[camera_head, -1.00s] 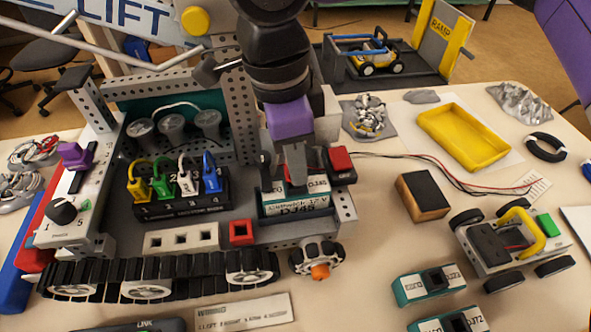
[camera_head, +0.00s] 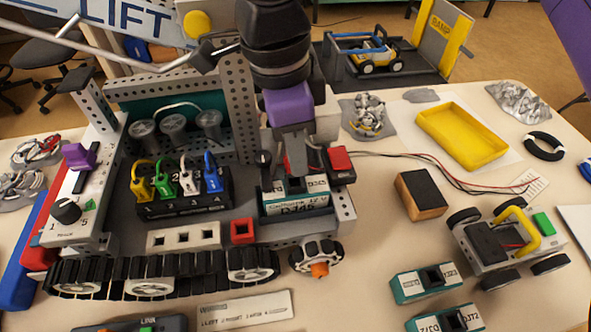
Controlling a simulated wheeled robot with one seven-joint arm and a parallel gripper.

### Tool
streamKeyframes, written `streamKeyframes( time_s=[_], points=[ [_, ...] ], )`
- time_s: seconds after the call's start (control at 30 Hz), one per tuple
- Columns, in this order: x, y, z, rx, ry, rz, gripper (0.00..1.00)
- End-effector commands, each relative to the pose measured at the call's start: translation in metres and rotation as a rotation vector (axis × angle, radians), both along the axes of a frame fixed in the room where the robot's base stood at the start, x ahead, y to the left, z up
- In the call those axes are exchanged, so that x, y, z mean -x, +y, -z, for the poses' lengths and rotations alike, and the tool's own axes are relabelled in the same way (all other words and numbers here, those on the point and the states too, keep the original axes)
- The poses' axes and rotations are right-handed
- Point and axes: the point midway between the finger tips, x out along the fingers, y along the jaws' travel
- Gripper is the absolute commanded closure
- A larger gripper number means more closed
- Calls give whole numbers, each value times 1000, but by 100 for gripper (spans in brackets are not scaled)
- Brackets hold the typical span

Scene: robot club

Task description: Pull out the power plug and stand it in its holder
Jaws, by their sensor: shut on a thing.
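My gripper (camera_head: 297,168) points down over the teal-and-white battery (camera_head: 296,204), which sits in a dark tray on the tracked robot's right side. Its grey fingers are shut on what seems to be the power plug, mostly hidden between them. I cannot tell whether the plug is still seated. A red square block with an open top hole (camera_head: 242,231), perhaps the holder, stands empty on the front deck, left of the battery. A red block (camera_head: 340,158) sits just right of my gripper, by the red and black wires.
A black connector block (camera_head: 184,204) with yellow, green, white and blue plugs stands left of the battery. A perforated grey upright (camera_head: 242,110) rises behind. Two teal-and-white packs (camera_head: 427,283) and a small rover (camera_head: 510,248) lie to the right.

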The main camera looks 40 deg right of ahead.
Motion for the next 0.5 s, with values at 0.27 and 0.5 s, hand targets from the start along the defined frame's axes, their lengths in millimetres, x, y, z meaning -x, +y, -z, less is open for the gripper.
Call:
streamKeyframes(
  time_s=[0.27, 0.5],
  points=[
    [0, 0, -5, 1, -1, 0, 100],
    [0, 0, -5, 0, 0, 0, 100]
  ],
)
